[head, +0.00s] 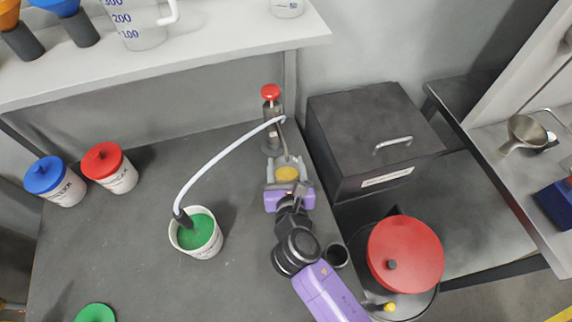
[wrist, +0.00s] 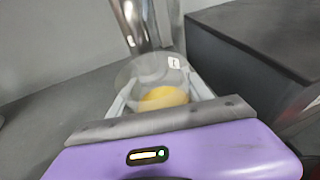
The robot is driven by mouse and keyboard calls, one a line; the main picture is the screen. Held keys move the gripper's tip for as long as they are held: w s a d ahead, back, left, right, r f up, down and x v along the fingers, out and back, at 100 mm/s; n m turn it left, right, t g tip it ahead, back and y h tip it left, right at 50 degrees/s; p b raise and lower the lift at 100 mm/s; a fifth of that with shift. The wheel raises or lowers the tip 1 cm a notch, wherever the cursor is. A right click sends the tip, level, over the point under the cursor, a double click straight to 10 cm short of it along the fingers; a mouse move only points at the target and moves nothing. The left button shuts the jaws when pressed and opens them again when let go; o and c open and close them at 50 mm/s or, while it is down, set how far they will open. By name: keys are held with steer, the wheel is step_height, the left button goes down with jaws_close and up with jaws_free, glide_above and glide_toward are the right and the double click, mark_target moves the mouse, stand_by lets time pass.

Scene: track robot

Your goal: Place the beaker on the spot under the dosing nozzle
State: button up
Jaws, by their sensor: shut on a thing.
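My gripper (head: 287,183) is shut on a clear beaker (head: 285,166) with yellow contents at its bottom. In the wrist view the beaker (wrist: 153,75) looks upright between the jaws, with a small white label. The dosing pump (head: 271,112), a metal column with a red top, stands just beyond the beaker. Its thin nozzle tube (head: 283,138) bends toward the beaker and appears to end over or close to its far rim. The metal column (wrist: 138,25) shows behind the beaker in the wrist view. The spot under the nozzle cannot be made out.
A white hose (head: 222,153) runs from the pump to a tub of green liquid (head: 196,236). A dark box (head: 370,140) stands close on the right. A red-lidded pot (head: 405,254) and small dark cup (head: 336,256) are beside my arm. Blue-lidded (head: 55,181) and red-lidded jars (head: 109,167) stand left.

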steer(key=o, duration=1.7)
steer(key=shift+f, duration=0.1)
steer(key=shift+c, duration=0.2)
steer(key=shift+r, duration=0.2)
steer(key=v, duration=1.2)
steer(key=shift+b, duration=0.35)
steer(key=shift+a, duration=0.1)
